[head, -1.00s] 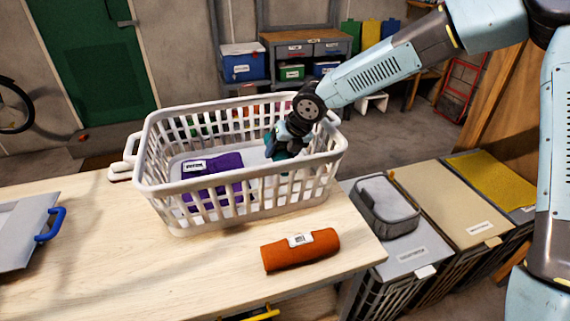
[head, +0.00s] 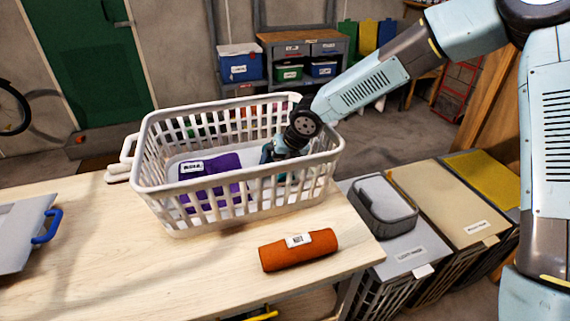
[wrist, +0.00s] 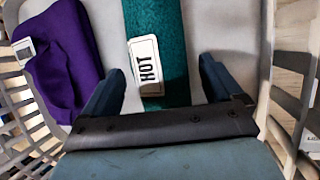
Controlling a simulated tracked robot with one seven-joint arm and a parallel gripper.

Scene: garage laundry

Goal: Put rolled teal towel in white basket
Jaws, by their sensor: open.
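The rolled teal towel (wrist: 157,28) lies inside the white basket (head: 250,210), on its floor, with a white "HOT" label facing up. In the head view it is mostly hidden by my gripper and the basket slats. My gripper (wrist: 162,72) is open inside the basket, one finger on each side of the towel's line. The fingers look clear of the towel; how high they are above it I cannot tell. A folded purple cloth (head: 212,178) lies in the basket left of the towel and also shows in the wrist view (wrist: 62,65).
An orange rolled towel (head: 298,250) lies on the wooden table (head: 130,265) in front of the basket. A grey tray with a blue handle (head: 45,227) is at the table's left. Lidded bins (head: 470,232) stand right of the table. The basket walls surround my gripper.

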